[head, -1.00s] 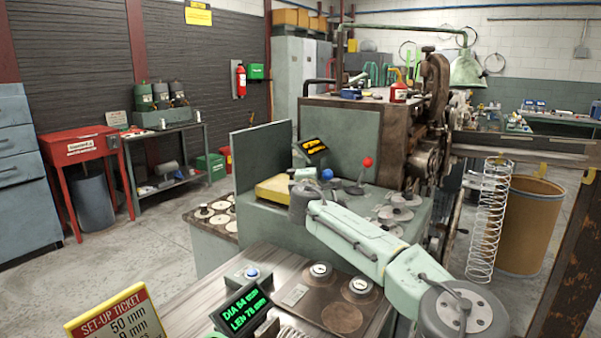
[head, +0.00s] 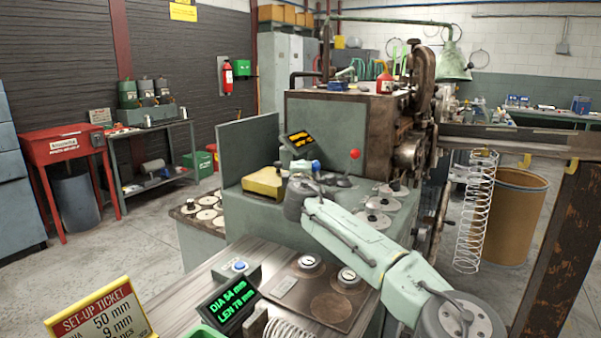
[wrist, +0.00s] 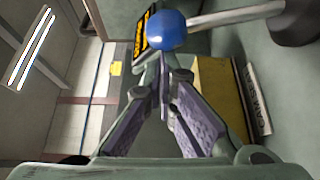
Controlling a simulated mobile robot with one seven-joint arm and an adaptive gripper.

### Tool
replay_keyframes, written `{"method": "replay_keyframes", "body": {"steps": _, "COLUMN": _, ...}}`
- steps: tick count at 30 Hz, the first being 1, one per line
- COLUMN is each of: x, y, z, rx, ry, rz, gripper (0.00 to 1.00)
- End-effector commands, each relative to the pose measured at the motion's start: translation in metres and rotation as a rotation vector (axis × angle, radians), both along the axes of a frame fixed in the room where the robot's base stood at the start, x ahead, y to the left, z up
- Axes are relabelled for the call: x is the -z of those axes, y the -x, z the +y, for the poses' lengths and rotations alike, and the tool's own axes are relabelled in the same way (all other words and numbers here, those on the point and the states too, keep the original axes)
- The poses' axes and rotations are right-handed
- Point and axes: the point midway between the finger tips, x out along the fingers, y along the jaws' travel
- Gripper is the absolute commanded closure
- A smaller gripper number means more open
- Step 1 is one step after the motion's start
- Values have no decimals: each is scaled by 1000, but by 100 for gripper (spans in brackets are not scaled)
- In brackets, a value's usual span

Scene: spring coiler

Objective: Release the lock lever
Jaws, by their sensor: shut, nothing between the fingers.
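Two ball-topped levers stand on the green machine; no label shows me which is the lock lever. The blue-knobbed lever (head: 316,165) is beside my arm's end in the head view. In the wrist view its blue ball (wrist: 167,30) is close, on a metal rod that runs right to a dark base. The red-knobbed lever (head: 355,154) stands a little to its right. My gripper (wrist: 168,77) is shut and empty, its fingertips just below the blue ball in the wrist picture; I cannot tell whether they touch it. My arm largely hides the gripper in the head view.
A yellow block (head: 264,182) lies on the machine left of the blue lever and shows behind my fingers. A small dark display (head: 299,140) with orange marks is behind the lever. Several round discs (head: 382,203) sit to the right. A green upright panel (head: 247,152) stands at left.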

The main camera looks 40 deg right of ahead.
Motion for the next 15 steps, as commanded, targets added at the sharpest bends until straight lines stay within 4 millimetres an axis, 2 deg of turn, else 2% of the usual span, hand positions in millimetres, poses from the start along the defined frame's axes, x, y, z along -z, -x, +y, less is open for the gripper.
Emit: {"method": "replay_keyframes", "body": {"steps": 15, "x": 0, "y": 10, "z": -6, "rx": 3, "ry": -68, "rz": -157, "gripper": 100}}
